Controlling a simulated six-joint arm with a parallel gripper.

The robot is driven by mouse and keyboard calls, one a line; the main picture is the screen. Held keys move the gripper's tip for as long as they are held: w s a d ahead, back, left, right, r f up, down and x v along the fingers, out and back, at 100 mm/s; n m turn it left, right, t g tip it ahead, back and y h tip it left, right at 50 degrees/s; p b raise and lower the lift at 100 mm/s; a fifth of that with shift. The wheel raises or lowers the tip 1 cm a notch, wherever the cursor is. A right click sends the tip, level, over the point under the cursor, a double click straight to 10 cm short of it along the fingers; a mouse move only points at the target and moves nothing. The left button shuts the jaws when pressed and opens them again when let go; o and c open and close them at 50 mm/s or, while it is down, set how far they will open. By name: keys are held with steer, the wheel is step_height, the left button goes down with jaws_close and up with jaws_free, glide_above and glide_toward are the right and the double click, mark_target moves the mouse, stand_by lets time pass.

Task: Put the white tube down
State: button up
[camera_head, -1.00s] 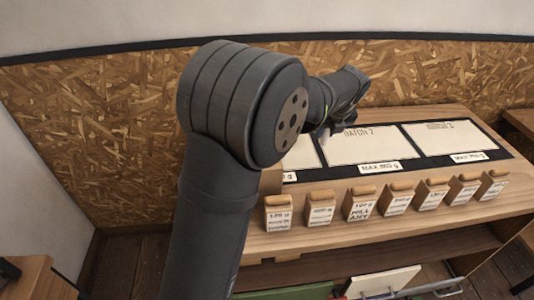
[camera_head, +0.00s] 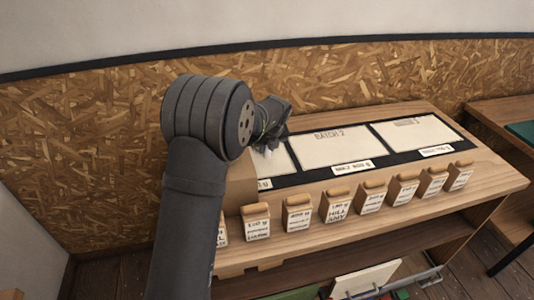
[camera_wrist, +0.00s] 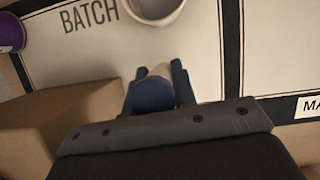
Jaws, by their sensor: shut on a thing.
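My gripper (camera_wrist: 157,82) shows at the lower middle of the wrist view, its two fingers closed on either side of a tube. The tube (camera_wrist: 152,96) has a pale tip and a bluish, shaded body. It is held over the white panel (camera_wrist: 95,55) marked BATCH. I cannot tell whether its lower end touches the panel. In the head view my gripper (camera_head: 270,132) is at the left end of the black-framed mat (camera_head: 292,175), partly hidden behind my arm. The tube is hard to make out there.
A round whitish cup (camera_wrist: 153,9) stands just ahead of the gripper, and a purple container (camera_wrist: 10,33) is at the left. A brown box (camera_wrist: 50,122) is close on the left. Several labelled jars (camera_head: 298,213) line the front edge. The BATCH 2 panel (camera_head: 335,147) looks empty.

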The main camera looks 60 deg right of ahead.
mark_target(267, 154)
steer(key=shift+f, duration=1.4)
steer(key=shift+f, duration=0.1)
steer(key=o, duration=1)
steer(key=shift+f, duration=0.1)
steer(key=shift+c, duration=0.2)
steer(key=shift+o, duration=0.5)
steer(key=v, duration=1.2)
